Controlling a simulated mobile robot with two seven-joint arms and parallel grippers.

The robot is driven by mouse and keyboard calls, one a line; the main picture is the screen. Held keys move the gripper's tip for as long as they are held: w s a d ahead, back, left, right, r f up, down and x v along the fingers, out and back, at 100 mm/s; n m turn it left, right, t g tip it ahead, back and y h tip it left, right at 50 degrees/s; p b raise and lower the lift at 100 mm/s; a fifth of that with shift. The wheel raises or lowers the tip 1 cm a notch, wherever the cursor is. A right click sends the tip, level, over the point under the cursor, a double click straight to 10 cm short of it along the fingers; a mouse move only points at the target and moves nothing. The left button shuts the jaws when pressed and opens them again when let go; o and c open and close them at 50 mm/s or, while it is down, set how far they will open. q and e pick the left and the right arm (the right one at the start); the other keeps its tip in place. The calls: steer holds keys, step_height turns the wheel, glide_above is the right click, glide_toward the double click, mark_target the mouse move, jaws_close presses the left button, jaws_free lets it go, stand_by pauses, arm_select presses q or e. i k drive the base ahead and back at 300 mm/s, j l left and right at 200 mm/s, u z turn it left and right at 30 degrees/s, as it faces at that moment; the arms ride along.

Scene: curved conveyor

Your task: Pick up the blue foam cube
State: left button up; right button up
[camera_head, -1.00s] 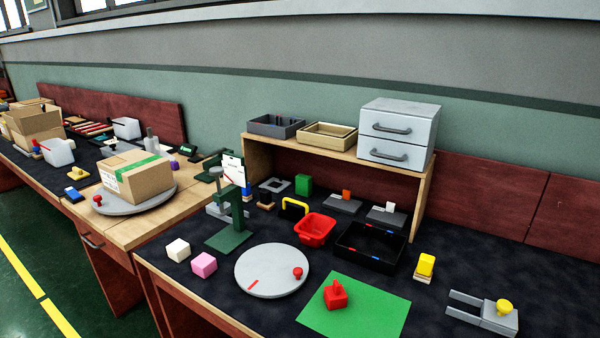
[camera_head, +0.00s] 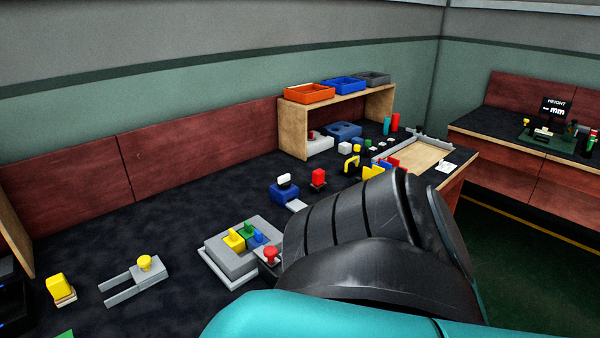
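I cannot make out a separate blue foam cube in the head view. A small blue piece (camera_head: 256,238) sits beside yellow and green pieces in a grey square fixture (camera_head: 221,264) on the dark bench. A blue block with a white top (camera_head: 285,192) stands behind that fixture, with a pale grey plate at its front. Neither gripper is in view. A black and teal link of my own arm fills the lower right and hides part of the bench.
A wooden shelf (camera_head: 293,132) carries orange (camera_head: 310,94), blue (camera_head: 345,86) and grey bins. A grey forked fixture with a yellow knob (camera_head: 145,263) and a yellow block (camera_head: 60,288) stand at the left. A wooden tray (camera_head: 425,158) lies behind my arm. Open dark bench stretches along the back left.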

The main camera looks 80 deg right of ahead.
mark_target(259, 239)
steer(key=j+z, duration=0.1)
steer(key=z, duration=0.75)
steer(key=k+z, duration=0.1)
steer(key=z, duration=0.3)
steer(key=k+z, duration=0.1)
steer(key=z, duration=0.35)
steer(key=j+z, duration=0.1)
steer(key=z, duration=0.3)
steer(key=l+u, duration=0.15)
steer(key=u, duration=0.7)
steer(key=l+u, duration=0.45)
steer(key=k+l+u, duration=0.1)
steer(key=l+u, duration=0.15)
steer(key=u, duration=0.2)
